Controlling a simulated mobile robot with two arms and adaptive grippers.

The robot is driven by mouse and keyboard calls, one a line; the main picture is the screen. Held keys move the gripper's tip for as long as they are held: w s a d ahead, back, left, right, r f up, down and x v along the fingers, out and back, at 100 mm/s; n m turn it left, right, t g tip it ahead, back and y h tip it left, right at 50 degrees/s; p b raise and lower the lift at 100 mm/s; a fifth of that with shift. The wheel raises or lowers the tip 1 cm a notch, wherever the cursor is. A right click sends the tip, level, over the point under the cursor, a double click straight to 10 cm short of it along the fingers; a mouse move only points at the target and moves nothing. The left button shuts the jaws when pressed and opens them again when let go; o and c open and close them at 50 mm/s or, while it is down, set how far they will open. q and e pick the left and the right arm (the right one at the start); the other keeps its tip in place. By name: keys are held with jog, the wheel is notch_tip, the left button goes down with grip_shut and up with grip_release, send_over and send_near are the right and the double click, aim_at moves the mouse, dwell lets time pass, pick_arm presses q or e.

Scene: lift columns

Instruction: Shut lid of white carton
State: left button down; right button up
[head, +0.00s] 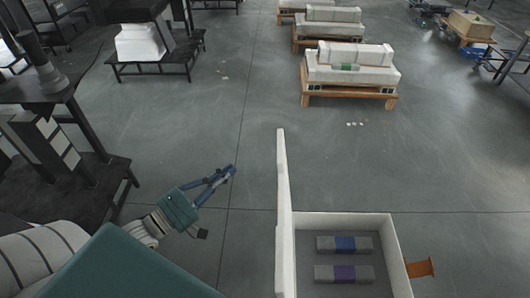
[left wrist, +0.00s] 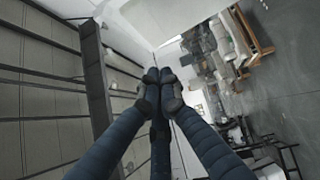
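The white carton (head: 402,262) is at the bottom right of the head view, with its top open. Its lid (head: 284,215) stands upright along the carton's left side, seen nearly edge-on. The closed fingers also show in the left wrist view (left wrist: 158,76). My right gripper is not in view.
An orange-brown piece (head: 420,268) sticks out at the carton's right side. Pallets with white blocks (head: 350,68) stand farther back. Dark tables or racks (head: 75,150) stand at the left. The grey floor (head: 215,110) between them is mostly clear.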

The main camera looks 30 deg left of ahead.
pick_arm(q)
jog(key=s+d+p+x, duration=0.1)
jog(key=d+p+x, duration=0.1)
jog(key=x, duration=0.9)
jog(key=shift+w+d, duration=0.3)
jog(key=shift+r+p, duration=0.15)
jog(key=shift+p, duration=0.2)
